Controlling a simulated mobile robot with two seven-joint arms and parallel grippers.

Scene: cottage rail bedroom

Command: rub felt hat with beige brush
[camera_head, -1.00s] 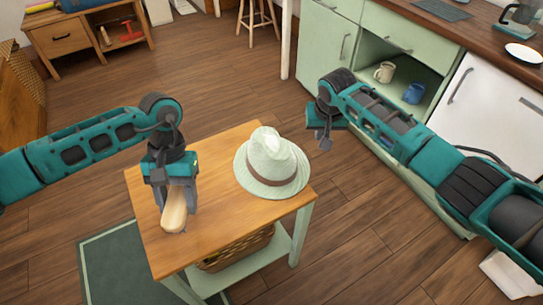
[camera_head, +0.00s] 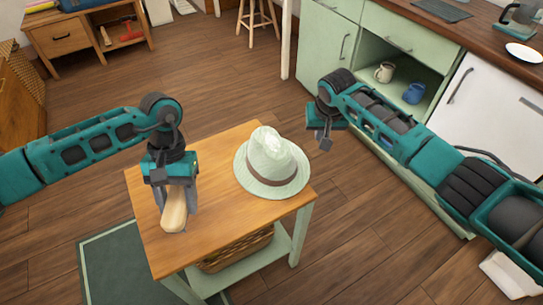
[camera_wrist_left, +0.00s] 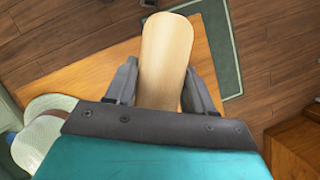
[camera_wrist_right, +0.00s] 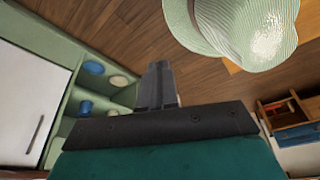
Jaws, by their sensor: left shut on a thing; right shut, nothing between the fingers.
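The pale green felt hat (camera_head: 271,160) with a grey-brown band sits brim down on the small wooden table (camera_head: 225,215). The beige brush (camera_head: 174,211) is at the table's left part, in my left gripper (camera_head: 176,205), which is shut on it. In the left wrist view the brush (camera_wrist_left: 167,55) lies between the two fingers; its bristles are hidden. The hat (camera_wrist_left: 40,135) shows at the lower left there. My right gripper (camera_head: 325,138) is shut and empty, to the right of the hat and apart from it. In the right wrist view its fingers (camera_wrist_right: 158,85) are together.
A wicker basket (camera_head: 236,250) sits on the table's lower shelf. A green cabinet (camera_head: 330,50) with mugs stands at the upper right, behind my right arm. The tabletop between brush and hat is clear. A green rug (camera_head: 110,265) lies at the left.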

